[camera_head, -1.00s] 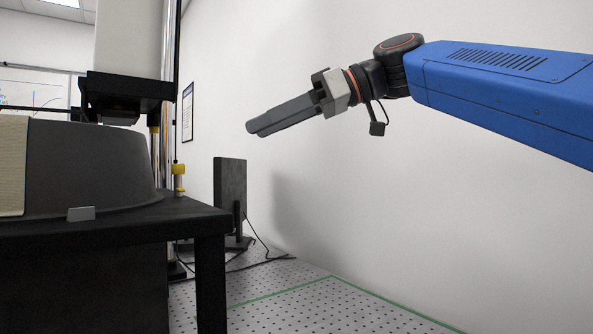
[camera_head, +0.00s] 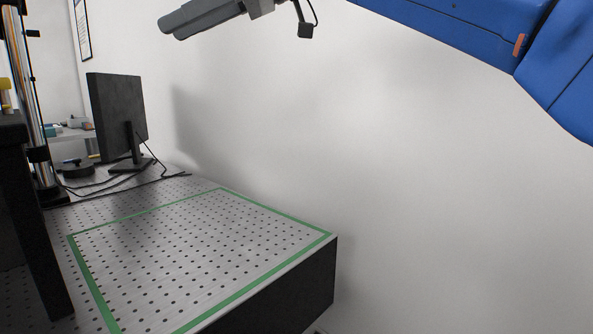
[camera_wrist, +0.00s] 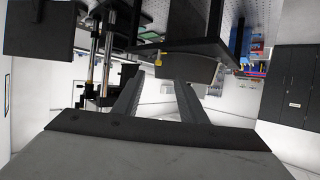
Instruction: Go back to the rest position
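My gripper (camera_head: 172,24) is at the top left of the head view, high in front of the white wall, with grey fingers pointing left. It hangs above the perforated table and touches nothing there. In the wrist view my gripper (camera_wrist: 159,78) shows two dark fingers with a clear gap between them. Nothing is held between them. My blue arm runs along the top right of the head view.
The perforated table (camera_head: 190,250) bears a bare area outlined with green tape (camera_head: 285,214). A black monitor (camera_head: 117,108) with loose cables stands at its back left. The black instrument stand (camera_head: 32,230) is at the left edge. A dark cabinet (camera_wrist: 289,85) shows in the wrist view.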

